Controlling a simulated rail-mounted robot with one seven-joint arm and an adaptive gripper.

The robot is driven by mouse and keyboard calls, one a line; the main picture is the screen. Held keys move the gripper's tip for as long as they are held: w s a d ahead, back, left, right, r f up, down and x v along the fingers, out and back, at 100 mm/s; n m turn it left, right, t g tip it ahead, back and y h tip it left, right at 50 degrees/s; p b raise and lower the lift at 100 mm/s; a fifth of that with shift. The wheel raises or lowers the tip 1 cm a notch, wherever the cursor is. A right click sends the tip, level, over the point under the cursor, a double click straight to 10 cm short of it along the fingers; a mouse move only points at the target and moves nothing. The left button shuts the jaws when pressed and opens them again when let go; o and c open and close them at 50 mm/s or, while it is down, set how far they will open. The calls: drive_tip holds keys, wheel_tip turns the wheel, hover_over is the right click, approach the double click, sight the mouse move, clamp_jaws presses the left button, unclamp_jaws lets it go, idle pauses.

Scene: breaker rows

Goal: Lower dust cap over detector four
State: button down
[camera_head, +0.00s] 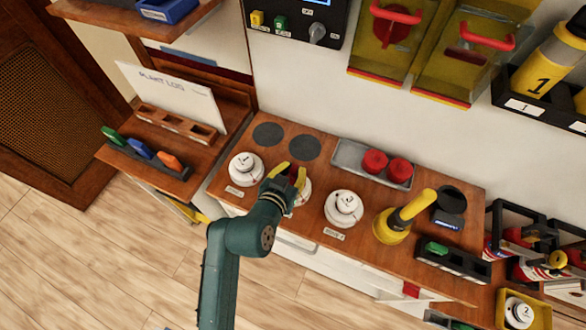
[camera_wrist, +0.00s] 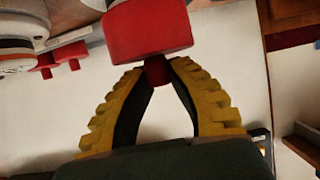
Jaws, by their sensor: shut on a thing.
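My gripper (camera_head: 289,178) is over the middle of the three white detectors in the head view. In the wrist view my gripper (camera_wrist: 156,72) is shut on the stem of a red dust cap (camera_wrist: 148,32). That cap is hidden in the head view. The middle detector (camera_head: 306,191) is mostly covered by the gripper. I cannot tell whether the cap touches it. The left detector (camera_head: 245,168) and right detector (camera_head: 343,208) are uncovered. Their labels are too small to read surely, so I cannot tell which is number four.
A grey tray (camera_head: 346,155) holds two red caps (camera_head: 375,162) behind the detectors. Two dark round pads (camera_head: 304,147) lie at the back left. A yellow tool (camera_head: 392,225) stands right of the right detector. A white log board (camera_head: 170,92) stands at left.

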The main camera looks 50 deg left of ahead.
drive_tip(key=shift+f+b, duration=0.75)
drive_tip(key=shift+f, duration=0.25)
drive_tip(key=c, duration=1)
unclamp_jaws()
drive_tip(key=v, duration=1.2)
drive_tip(key=shift+r, duration=0.15)
